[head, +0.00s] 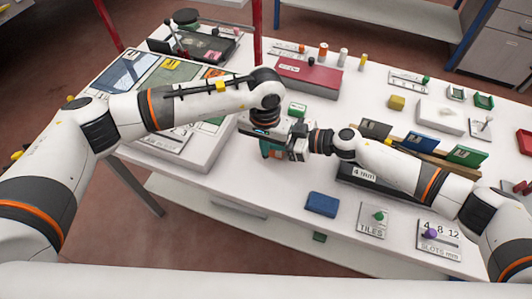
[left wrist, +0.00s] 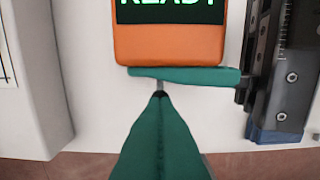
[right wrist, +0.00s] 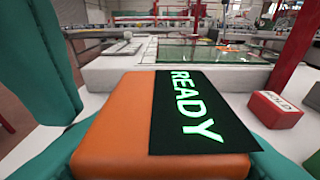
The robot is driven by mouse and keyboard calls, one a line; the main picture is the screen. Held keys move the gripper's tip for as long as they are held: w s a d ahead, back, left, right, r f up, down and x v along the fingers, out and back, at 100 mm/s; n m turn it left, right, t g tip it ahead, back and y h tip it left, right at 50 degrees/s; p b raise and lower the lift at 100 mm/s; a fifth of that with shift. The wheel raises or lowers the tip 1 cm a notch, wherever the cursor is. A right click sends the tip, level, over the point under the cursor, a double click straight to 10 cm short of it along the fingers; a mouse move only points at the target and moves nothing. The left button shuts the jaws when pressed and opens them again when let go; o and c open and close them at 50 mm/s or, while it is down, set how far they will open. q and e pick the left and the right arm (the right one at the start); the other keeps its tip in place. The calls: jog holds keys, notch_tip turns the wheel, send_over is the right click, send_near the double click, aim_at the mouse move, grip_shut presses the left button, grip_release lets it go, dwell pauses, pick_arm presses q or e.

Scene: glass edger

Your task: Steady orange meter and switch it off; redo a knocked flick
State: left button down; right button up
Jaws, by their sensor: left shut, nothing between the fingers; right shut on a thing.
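The orange meter (right wrist: 120,120) stands out in the right wrist view, its dark screen (right wrist: 190,112) lit with green "READY". My right gripper (right wrist: 165,140) is shut on it, with a teal finger on either side. In the left wrist view the meter (left wrist: 170,45) is at the top, with one right finger (left wrist: 185,76) along its near edge. My left gripper (left wrist: 160,96) is shut and empty, its tips just short of that finger and the meter's edge in the picture. In the head view the left gripper (head: 268,150) points down beside the right one; the arms mostly hide the meter.
A red block marked "HOLD" (right wrist: 275,110) is right of the meter in the right wrist view. A white raised platform (head: 190,155) stands to the left on the table. A blue block (head: 322,204) and a "TILES" plate (head: 373,222) lie near the front edge.

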pick_arm(q)
notch_tip(320, 180, down, 3)
jog(key=shift+s+f, duration=0.1)
jog(key=shift+r, duration=0.2)
notch_tip(320, 180, up, 7)
jog(key=s, duration=0.1)
jog(key=shift+a, duration=0.2)
dwell(0.6)
jog(key=shift+f, duration=0.1)
pick_arm(e)
jog(key=o, duration=1.2)
jog(key=shift+d, duration=0.1)
jog(key=v, duration=1.2)
